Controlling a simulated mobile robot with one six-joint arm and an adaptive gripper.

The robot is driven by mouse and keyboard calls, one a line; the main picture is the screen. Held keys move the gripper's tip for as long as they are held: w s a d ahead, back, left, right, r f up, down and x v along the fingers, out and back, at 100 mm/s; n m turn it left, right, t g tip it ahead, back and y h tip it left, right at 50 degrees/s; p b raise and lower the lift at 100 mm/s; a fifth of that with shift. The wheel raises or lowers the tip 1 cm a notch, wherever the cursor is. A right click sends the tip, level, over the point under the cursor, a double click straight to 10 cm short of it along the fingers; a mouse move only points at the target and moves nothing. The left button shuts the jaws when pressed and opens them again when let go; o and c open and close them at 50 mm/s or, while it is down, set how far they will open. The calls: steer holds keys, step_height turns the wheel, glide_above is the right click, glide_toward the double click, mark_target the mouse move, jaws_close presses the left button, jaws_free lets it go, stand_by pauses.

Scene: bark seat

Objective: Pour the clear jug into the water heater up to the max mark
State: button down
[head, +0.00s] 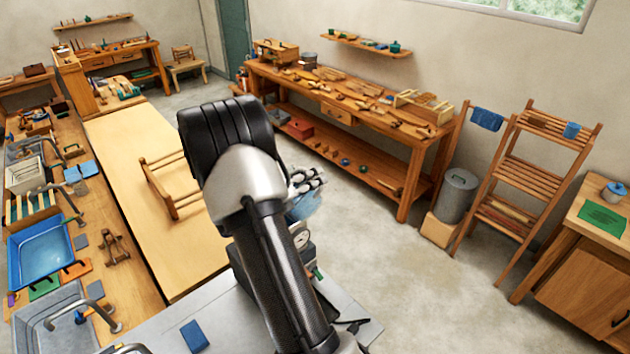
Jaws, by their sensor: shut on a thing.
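My arm crosses the middle of the head view and hides much of what lies behind it. My gripper (308,183) shows just right of the arm, shut on the clear jug (304,206), a bluish see-through shape partly hidden by the arm. Below the jug, a dark and metal device with a round gauge (301,236), probably the water heater, stands on the grey worktop. Its left side is hidden behind my arm. I cannot see a max mark, the water level or whether any water is flowing. The jug's tilt is unclear.
A long bench with a blue tray (42,252) runs along the left. A tool bench (345,108) stands at the back. The concrete floor (400,275) at right is clear.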

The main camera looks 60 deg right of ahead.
mark_target(307, 170)
steer(key=shift+w+r+n, duration=0.25)
steer(key=shift+r+n, duration=0.05)
steer(key=shift+r, duration=0.25)
steer(key=shift+w+r+h, duration=0.1)
steer(key=shift+r+h, duration=0.2)
steer(key=shift+w+r+n, duration=0.15)
steer(key=shift+r+n, duration=0.15)
steer(key=shift+w+a+r+n+g, duration=0.1)
steer(key=shift+w+r+n+g, duration=0.15)
steer(key=shift+r, duration=0.2)
steer(key=shift+w+n+h, duration=0.15)
steer(key=shift+n+h, duration=0.1)
steer(key=shift+h, duration=0.05)
